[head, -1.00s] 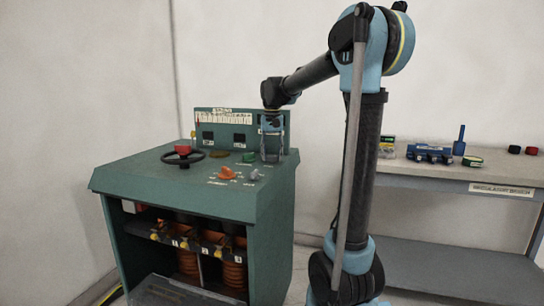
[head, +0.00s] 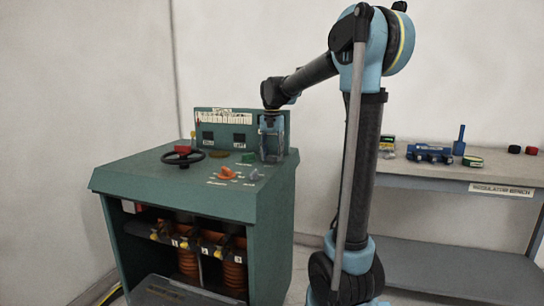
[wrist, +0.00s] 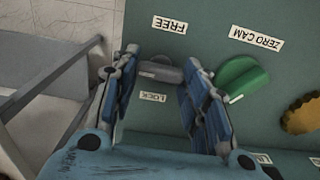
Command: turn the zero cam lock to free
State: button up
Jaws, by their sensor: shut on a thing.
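The zero cam lock is a small grey lever (wrist: 160,72) on the green console top. In the wrist view it lies between a FREE label (wrist: 169,25) and a LOCK label (wrist: 153,97), near the ZERO CAM label (wrist: 256,39). My gripper (wrist: 163,66) has a finger on each side of the grey lever and is shut on it. In the head view my gripper (head: 271,158) points down at the back right of the console top; the lever is too small and covered to make out there.
A green knob (wrist: 242,78) sits close beside my right finger in the wrist view. A yellow-brown knob (wrist: 301,116) is further right. The console (head: 175,190) also carries a black handwheel (head: 183,158) and an orange knob (head: 226,173). A bench (head: 450,178) stands at the right.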

jog(key=o, duration=1)
jog(key=shift+o, duration=0.2)
notch_tip(320, 180, up, 12)
jog(key=shift+f, duration=0.15)
jog(key=s+d+f+n+t, duration=0.1)
jog(key=s+d+f, duration=0.4)
jog(key=s+f, duration=0.3)
jog(key=s+d+f+n, duration=0.1)
jog(key=s+d+f, duration=0.45)
jog(key=s, duration=0.45)
jog(key=s+d+f+n, duration=0.1)
jog(key=s+d+f, duration=0.1)
jog(key=s+f, duration=0.5)
jog(key=s+d+f+n+t, duration=0.1)
jog(key=s+d+f, duration=0.1)
jog(key=s+f, duration=0.5)
notch_tip(320, 180, down, 5)
jog(key=shift+s+d+f, duration=0.1)
jog(key=shift+s+d, duration=0.2)
jog(key=shift+s, duration=0.1)
